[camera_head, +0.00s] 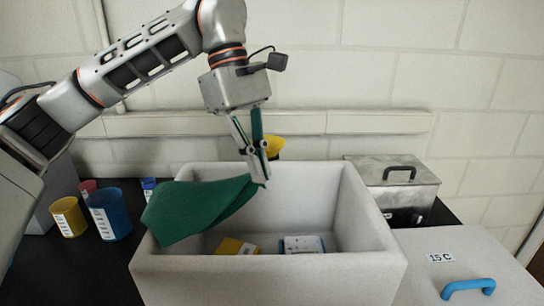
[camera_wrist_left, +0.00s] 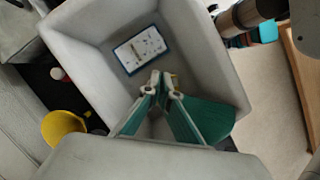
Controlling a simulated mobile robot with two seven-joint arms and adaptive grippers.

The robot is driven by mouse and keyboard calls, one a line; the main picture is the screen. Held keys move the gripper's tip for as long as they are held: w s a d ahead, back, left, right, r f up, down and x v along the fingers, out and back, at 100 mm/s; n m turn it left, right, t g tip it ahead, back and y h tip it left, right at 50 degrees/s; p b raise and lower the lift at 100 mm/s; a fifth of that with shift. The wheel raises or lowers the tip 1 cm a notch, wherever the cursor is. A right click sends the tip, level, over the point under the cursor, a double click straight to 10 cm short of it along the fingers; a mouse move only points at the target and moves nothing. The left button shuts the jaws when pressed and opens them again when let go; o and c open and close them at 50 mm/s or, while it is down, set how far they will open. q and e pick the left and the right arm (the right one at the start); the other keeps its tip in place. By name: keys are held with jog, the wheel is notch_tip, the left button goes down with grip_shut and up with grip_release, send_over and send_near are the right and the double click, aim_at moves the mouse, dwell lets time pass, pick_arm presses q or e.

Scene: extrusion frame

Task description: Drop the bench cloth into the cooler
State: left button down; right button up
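The bench cloth (camera_head: 200,208) is dark green. My left gripper (camera_head: 262,181) is shut on one corner of it, above the cooler's opening. The cloth spreads to the left from the fingertips, and its far end reaches over the cooler's left rim. In the left wrist view the cloth (camera_wrist_left: 211,120) shows beside the fingers (camera_wrist_left: 162,82). The cooler (camera_head: 270,281) is a pale grey open box, and its walls also show in the left wrist view (camera_wrist_left: 90,72). My right gripper is not in view.
Inside the cooler lie a yellow box (camera_head: 236,246) and a white-and-blue box (camera_head: 302,244). A lid with a blue handle (camera_head: 468,288) lies to the right. A metal box (camera_head: 393,180) stands behind it. Yellow (camera_head: 68,217) and blue (camera_head: 109,215) containers stand left.

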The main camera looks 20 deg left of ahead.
pick_arm(q)
jog(key=shift+s+f, duration=0.1)
jog(key=shift+f, duration=2.7)
jog(key=c, duration=2.3)
grip_release()
jog(key=o, duration=1.3)
jog(key=shift+o, duration=0.2)
jog(key=shift+r, duration=0.1)
jog(key=shift+w+a+r+t+y, duration=0.1)
jog(key=shift+a+r+t+y, duration=0.2)
jog(key=shift+r, duration=0.65)
jog(key=shift+w+a+r+t+y, duration=0.1)
jog(key=shift+r+y, duration=0.25)
jog(key=shift+r, duration=0.6)
jog(key=shift+w+a+r+t+y, duration=0.1)
jog(key=shift+a+r+y, duration=0.2)
jog(key=shift+r, duration=0.65)
jog(key=shift+d, duration=0.1)
